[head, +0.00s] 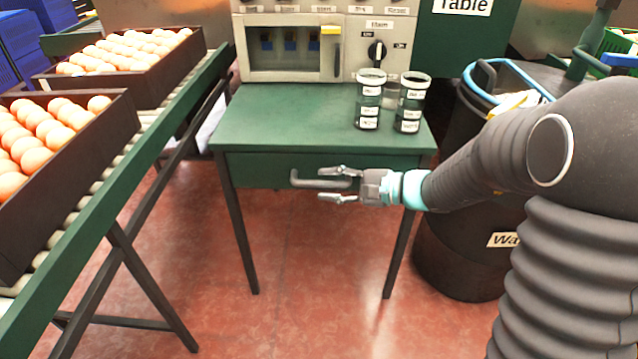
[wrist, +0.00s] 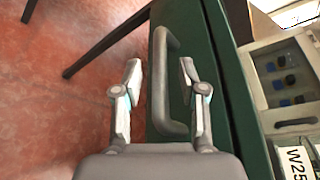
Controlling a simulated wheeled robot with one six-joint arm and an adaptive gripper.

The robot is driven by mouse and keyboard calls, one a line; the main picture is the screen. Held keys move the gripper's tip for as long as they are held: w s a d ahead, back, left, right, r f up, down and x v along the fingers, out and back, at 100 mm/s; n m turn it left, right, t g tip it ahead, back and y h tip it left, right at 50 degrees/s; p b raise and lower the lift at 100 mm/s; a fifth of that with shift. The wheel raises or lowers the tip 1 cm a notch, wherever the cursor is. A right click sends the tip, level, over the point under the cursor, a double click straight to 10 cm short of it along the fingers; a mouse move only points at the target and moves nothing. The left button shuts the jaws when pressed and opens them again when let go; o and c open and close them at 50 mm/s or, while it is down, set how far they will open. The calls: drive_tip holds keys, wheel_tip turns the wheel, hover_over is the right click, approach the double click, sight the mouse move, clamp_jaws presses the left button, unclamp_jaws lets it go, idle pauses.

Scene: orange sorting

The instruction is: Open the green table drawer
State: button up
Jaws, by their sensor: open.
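The green table (head: 270,116) stands in the middle of the head view. Its drawer (head: 262,171) is under the top and looks shut, with a grey bar handle (head: 312,181) on its front. My gripper (head: 338,184) is open at the handle's right end. In the wrist view the handle (wrist: 160,85) lies between the two open fingers of my gripper (wrist: 160,75). I cannot tell whether a finger touches it. The drawer front (wrist: 185,35) is green and close beyond the handle.
Two labelled jars (head: 410,105) and a grey machine (head: 335,45) stand on the table. A black waste bin (head: 455,245) is at the right. The floor before the table is clear.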

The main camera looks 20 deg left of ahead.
drive_tip(key=shift+x, duration=1.4)
clamp_jaws()
